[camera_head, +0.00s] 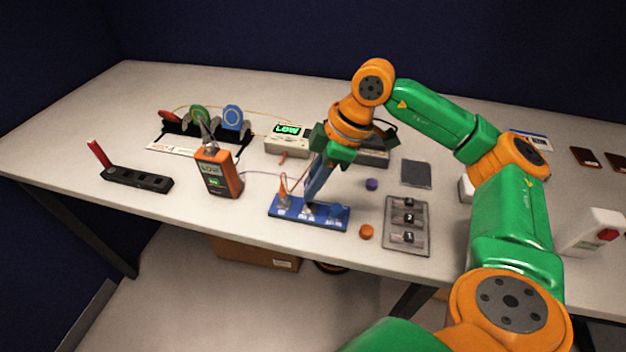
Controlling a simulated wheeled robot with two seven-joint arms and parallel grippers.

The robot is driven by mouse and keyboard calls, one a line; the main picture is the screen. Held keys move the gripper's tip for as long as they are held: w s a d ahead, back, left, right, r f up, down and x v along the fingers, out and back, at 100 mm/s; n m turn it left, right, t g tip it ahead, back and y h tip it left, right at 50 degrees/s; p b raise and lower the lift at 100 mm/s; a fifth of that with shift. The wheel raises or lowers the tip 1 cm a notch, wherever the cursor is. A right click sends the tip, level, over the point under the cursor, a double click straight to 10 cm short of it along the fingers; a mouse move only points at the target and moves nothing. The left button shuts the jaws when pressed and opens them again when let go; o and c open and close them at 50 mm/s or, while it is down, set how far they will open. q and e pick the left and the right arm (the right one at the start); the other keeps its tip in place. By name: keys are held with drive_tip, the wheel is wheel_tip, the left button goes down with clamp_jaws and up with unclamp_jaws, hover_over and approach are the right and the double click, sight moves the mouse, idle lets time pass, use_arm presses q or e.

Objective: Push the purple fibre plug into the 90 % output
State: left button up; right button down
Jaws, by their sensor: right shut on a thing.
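A blue splitter block (336,215) with small white labels on its front lies near the table's front edge. My right gripper (310,203) points down over the middle of the block, its jaws shut. A thin purple fibre (262,175) runs from the orange meter toward the jaws, so the purple plug appears to be held there. The plug itself is hidden by the fingers, and I cannot tell whether it is in a port. An orange plug (284,199) stands upright at the block's left end. My left gripper is out of view.
The orange handheld meter (219,172) stands left of the block. A purple cap (372,184) and an orange cap (367,232) lie right of it, near a grey switch panel (420,242). Behind are an instrument reading LOW (287,144) and fibre paddles (233,117).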

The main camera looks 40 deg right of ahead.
drive_tip(key=shift+f+b, duration=1)
drive_tip(key=shift+f, duration=0.2)
idle(0.5)
drive_tip(key=c, duration=0.7)
unclamp_jaws()
drive_tip(key=v, duration=0.7)
drive_tip(key=shift+s, duration=0.1)
